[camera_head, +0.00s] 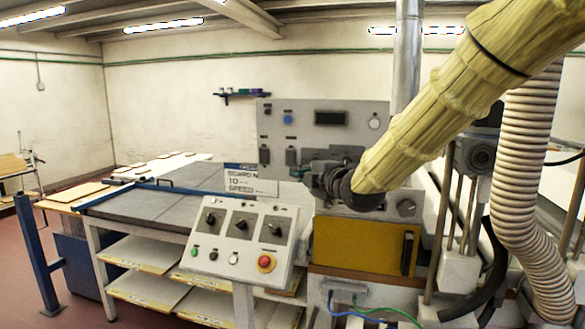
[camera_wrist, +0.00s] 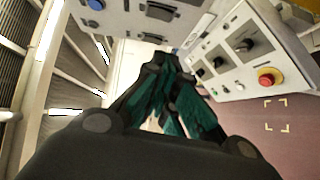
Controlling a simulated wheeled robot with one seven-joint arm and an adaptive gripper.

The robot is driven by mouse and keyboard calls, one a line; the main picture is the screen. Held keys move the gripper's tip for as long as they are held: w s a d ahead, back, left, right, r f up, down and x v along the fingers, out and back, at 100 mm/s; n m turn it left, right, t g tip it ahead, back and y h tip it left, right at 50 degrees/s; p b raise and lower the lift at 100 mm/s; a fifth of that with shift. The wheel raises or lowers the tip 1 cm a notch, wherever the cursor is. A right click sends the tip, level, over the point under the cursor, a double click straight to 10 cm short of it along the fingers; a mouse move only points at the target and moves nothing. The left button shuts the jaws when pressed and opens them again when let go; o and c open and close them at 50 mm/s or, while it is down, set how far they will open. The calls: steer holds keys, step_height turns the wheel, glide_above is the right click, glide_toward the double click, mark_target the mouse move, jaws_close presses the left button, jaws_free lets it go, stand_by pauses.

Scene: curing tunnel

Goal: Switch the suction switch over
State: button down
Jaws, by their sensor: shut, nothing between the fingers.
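The sloped control console (camera_head: 205,265) carries three black rotary switches: left (camera_head: 210,217), middle (camera_head: 238,224) and right (camera_head: 274,228). Their labels are too small to read, so I cannot tell which one is suction. The upright grey panel (camera_head: 345,143) behind has two dark switches, left (camera_head: 265,156) and right (camera_head: 291,156), also unreadable. My gripper (camera_head: 307,171) is shut and empty, in front of the panel, above and right of the console. In the wrist view my gripper (camera_wrist: 166,65) points between the panel (camera_wrist: 190,8) and the console (camera_wrist: 262,25), apparently touching neither.
A red stop button (camera_head: 266,263) and small green (camera_head: 194,252), black and white buttons sit low on the console. A yellow box (camera_head: 350,247) is under my arm. A ribbed hose (camera_head: 530,160) hangs right. A grey-topped table (camera_head: 150,207) with shelves stands left.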

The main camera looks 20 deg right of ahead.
steer(key=p, duration=0.4)
glide_toward(289, 165)
steer(key=w+a, duration=0.2)
steer(key=a, duration=0.3)
steer(key=shift+w+d+p, duration=0.3)
steer(key=shift+w, duration=0.4)
steer(key=shift+w+d+p, duration=0.25)
steer(key=shift+w+d, duration=0.1)
steer(key=shift+w, duration=0.35)
steer(key=shift+w+d+p, duration=0.3)
steer(key=shift+w, duration=0.4)
steer(key=shift+f, duration=0.1)
